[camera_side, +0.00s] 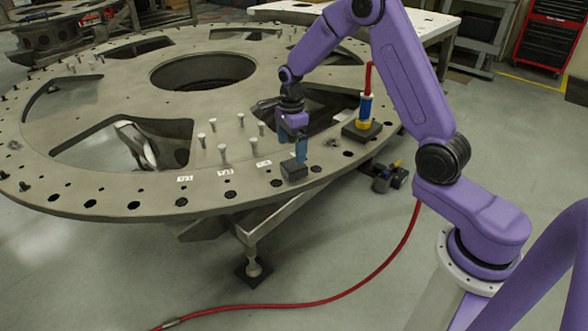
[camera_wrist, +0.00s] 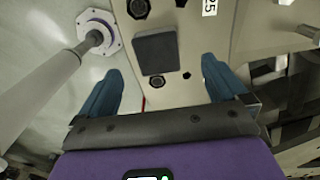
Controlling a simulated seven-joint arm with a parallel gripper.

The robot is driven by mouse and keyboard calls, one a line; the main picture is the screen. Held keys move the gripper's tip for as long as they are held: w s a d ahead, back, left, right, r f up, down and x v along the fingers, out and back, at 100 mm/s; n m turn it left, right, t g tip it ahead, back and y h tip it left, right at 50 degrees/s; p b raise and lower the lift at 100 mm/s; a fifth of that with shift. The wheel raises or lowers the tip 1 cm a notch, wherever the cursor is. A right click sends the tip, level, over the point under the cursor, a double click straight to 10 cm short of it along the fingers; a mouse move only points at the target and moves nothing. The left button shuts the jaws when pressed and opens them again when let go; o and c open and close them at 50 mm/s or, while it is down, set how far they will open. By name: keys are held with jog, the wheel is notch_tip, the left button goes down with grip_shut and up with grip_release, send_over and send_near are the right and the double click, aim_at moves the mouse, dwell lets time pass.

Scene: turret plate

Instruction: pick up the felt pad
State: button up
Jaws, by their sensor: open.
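The felt pad is a dark grey square block. In the side view the felt pad (camera_side: 294,171) lies on the front rim of the turret plate, near a white label. In the wrist view the felt pad (camera_wrist: 155,53) lies flat, ahead of and between my two blue fingers. My gripper (camera_side: 300,152) is open and points down at the pad in the side view; the fingertips look close above or behind it, and I cannot tell the exact gap. In the wrist view my gripper (camera_wrist: 161,66) is open with nothing between its fingers.
The turret plate (camera_side: 110,203) has upright pins (camera_side: 224,152), bolt holes and large cutouts. A blue and yellow tool (camera_side: 365,108) with a red hose stands on a dark base (camera_side: 362,131) right of my gripper. A black object (camera_side: 390,177) is beyond the plate's edge. The rim left of the pad is fairly clear.

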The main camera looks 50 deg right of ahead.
aim_at(294, 164)
jog(key=shift+s+d+f, duration=0.1)
jog(key=shift+s+f, duration=0.05)
jog(key=shift+f, duration=1.35)
jog(key=shift+s+d+f, duration=0.1)
jog(key=shift+s+f, duration=0.05)
jog(key=shift+f, duration=1.3)
jog(key=c, duration=1.1)
